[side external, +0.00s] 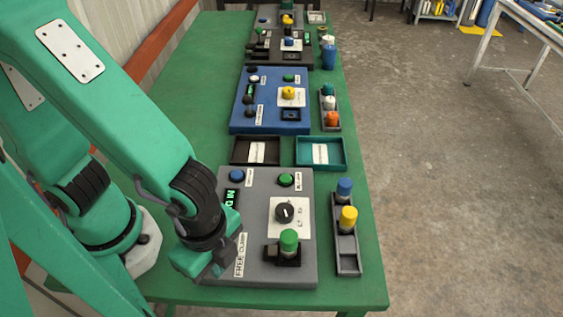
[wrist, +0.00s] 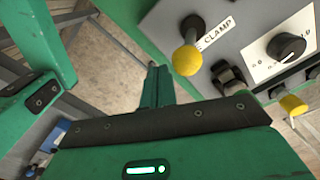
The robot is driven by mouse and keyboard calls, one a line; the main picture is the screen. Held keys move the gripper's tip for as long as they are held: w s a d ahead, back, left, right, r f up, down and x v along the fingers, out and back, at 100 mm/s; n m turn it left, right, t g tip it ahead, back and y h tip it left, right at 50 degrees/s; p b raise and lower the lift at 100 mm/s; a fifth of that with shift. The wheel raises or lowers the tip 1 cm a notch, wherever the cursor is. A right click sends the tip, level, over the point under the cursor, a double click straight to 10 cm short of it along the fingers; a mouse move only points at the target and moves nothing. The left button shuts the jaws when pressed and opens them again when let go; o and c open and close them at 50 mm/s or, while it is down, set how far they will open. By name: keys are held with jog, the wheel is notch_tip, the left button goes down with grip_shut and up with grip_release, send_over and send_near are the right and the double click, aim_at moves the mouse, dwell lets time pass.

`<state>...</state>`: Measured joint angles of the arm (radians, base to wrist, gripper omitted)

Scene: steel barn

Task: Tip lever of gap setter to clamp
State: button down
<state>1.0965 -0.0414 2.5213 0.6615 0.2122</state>
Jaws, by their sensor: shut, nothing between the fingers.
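The gap setter appears to be the grey panel (side external: 262,190) on the near end of the green table. Its label (side external: 240,255) at the near left corner reads FREE and CLAMP. In the wrist view, a lever with a yellow ball knob (wrist: 187,60) stands beside the label (wrist: 216,33), of which "CLAMP" is readable. I cannot tell which end it leans to. In the side view my gripper hides the lever. My gripper (side external: 213,274) is shut and empty, low at the panel's near left corner. In the wrist view its fingers (wrist: 154,72) are left of the yellow knob, apparently apart from it.
The panel carries a black dial (side external: 285,212), a green-topped peg (side external: 289,240) in a black holder, and blue and green buttons. A rack (side external: 347,250) with blue and yellow pegs stands to the right. Trays and a blue panel (side external: 270,100) lie behind.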

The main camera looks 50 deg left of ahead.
jog(key=shift+w+a, duration=1.2)
dwell(0.6)
jog(key=shift+s+d, duration=0.45)
dwell(0.3)
jog(key=shift+r, duration=0.1)
jog(key=shift+r, duration=3.4)
jog(key=shift+w+a+r, duration=0.15)
jog(key=shift+w+a, duration=0.1)
jog(key=shift+w, duration=0.1)
jog(key=w+a+r+n+t, duration=0.2)
jog(key=w+a+r+n, duration=0.1)
jog(key=a+n, duration=0.2)
jog(key=w+a+r+n+t, duration=0.1)
jog(key=w+a+r+n, duration=0.2)
jog(key=a+n, duration=0.2)
jog(key=w+a+r+n+t, duration=0.2)
jog(key=a+n, duration=0.3)
jog(key=a, duration=0.5)
jog(key=shift+w+r+t, duration=0.3)
jog(key=shift+w+r, duration=0.15)
jog(key=shift+r, duration=0.35)
